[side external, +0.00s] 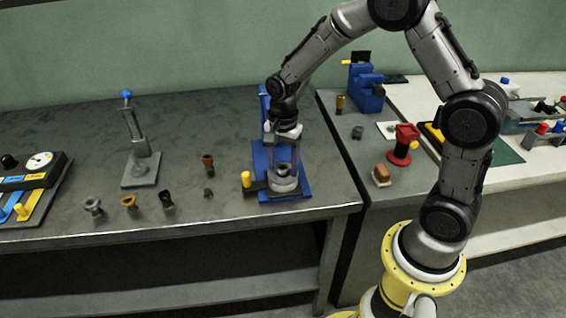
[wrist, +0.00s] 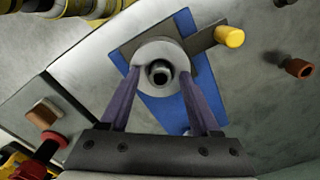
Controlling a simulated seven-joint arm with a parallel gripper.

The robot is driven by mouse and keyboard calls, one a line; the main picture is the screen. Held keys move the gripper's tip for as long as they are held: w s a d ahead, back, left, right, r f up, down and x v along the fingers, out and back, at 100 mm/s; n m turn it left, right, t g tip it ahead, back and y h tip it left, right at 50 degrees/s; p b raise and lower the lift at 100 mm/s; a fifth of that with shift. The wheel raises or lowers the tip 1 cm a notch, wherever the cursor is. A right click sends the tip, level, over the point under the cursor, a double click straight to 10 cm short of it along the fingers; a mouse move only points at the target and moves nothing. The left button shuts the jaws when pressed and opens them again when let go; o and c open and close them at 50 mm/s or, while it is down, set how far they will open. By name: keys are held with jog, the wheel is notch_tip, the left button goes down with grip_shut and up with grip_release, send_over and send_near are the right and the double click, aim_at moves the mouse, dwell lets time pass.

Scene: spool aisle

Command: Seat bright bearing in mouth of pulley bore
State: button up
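The pale grey pulley (side external: 284,185) sits on a blue fixture plate (side external: 303,181) at the table's right end. In the wrist view the pulley (wrist: 147,50) is a pale disc with a dark round opening. A smaller grey ring (wrist: 160,72) with a dark hole shows at this opening. It may be the bright bearing, but I cannot tell how deep it sits. My gripper (wrist: 161,78) points down over the pulley. Its two purple fingers are spread, one on each side of the ring, with a visible gap to it. Whether the fingertips touch the pulley's rim is unclear.
A yellow-knobbed clamp (side external: 247,180) lies against the pulley's left side, and a blue upright stands behind it. Several small flanged parts, including a grey one (side external: 93,205) and a copper one (side external: 208,160), stand left. A grey press stand (side external: 140,168) is farther left.

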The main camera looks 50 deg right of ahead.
aim_at(283, 167)
notch_tip(283, 167, up, 12)
jog(key=f, duration=0.1)
jog(key=s+a+r+n+t, duration=0.2)
jog(key=s+r+n, duration=0.4)
jog(key=s+r, duration=0.25)
jog(key=s+f+n+t, duration=0.1)
jog(key=s+n+t, duration=0.2)
jog(key=s+n, duration=0.6)
jog(key=s+a, duration=0.1)
jog(key=s, duration=0.3)
jog(key=shift+s+n+t, duration=0.15)
jog(key=shift+n+t, duration=0.15)
jog(key=shift+n, duration=0.1)
